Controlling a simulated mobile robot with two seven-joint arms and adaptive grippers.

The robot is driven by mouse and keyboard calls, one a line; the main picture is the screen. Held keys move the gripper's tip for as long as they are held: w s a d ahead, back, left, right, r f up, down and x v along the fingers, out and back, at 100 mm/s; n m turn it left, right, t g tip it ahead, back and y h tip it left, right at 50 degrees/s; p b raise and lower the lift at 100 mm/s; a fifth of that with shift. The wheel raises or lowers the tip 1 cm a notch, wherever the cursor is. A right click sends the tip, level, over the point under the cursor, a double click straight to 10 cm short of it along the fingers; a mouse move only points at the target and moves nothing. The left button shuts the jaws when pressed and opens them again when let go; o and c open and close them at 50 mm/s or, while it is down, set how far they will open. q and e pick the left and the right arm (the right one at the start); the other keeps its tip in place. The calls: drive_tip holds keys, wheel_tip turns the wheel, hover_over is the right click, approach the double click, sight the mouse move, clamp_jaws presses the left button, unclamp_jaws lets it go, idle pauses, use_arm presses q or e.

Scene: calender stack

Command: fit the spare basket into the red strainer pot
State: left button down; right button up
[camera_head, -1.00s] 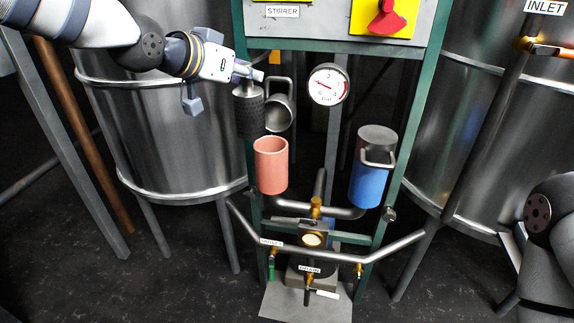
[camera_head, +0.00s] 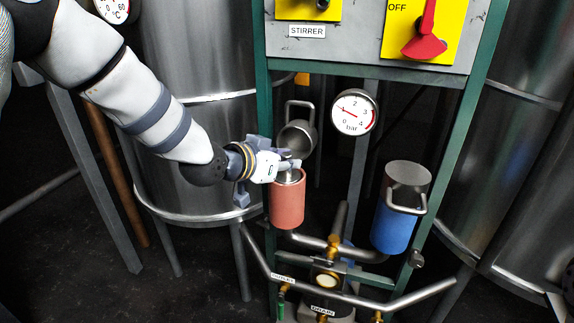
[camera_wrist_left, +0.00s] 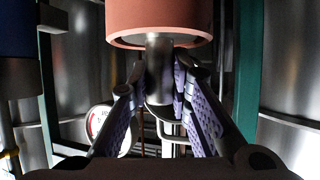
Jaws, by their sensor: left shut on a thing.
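The red strainer pot (camera_head: 287,205) is an open-topped pinkish-red cylinder on the green frame; in the left wrist view it shows inverted at the top (camera_wrist_left: 160,20). My left gripper (camera_head: 288,167) is at the pot's mouth, shut on the grey stem of the spare basket (camera_head: 290,177). The stem shows between the purple-padded fingers in the left wrist view (camera_wrist_left: 159,58). The basket's dark body is hidden inside the pot; only its top shows around the rim. I cannot tell whether it is fully seated. My right gripper is not in view.
A grey lid with a loop handle (camera_head: 298,136) is just behind my left gripper. A pressure gauge (camera_head: 354,112) is to the right. A blue pot (camera_head: 394,228) with a grey handled lid stands further right. Pipes and valves (camera_head: 333,249) run below.

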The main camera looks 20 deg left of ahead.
use_arm(q)
drive_tip(key=shift+f, duration=0.25)
drive_tip(key=shift+f, duration=0.2)
drive_tip(key=c, duration=1.8)
unclamp_jaws()
drive_tip(key=shift+o, duration=0.2)
drive_tip(key=shift+r, duration=0.1)
